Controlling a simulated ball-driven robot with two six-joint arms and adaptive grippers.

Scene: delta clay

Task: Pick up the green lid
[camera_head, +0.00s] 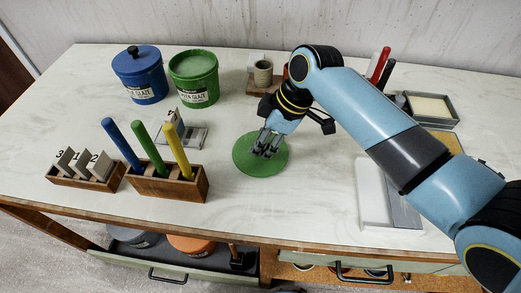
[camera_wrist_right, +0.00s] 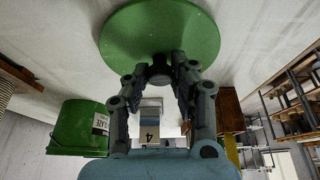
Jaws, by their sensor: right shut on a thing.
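The green lid (camera_head: 243,159) is a flat round disc near the middle of the table; it also shows in the right wrist view (camera_wrist_right: 160,28). My right gripper (camera_head: 265,150) is over the lid, with its fingers shut on the lid's small dark knob (camera_wrist_right: 160,72). The fingers hide part of the lid in the head view. The lid looks level and at or very near the table top; I cannot tell if a gap is under it. My left gripper is not in view.
An open green glaze tub (camera_head: 196,80) and a lidded blue tub (camera_head: 141,77) stand at the back left. A wooden holder (camera_head: 165,186) with three coloured sticks and a block of number cards (camera_head: 83,171) stand left. A white slab (camera_head: 373,195) lies right.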

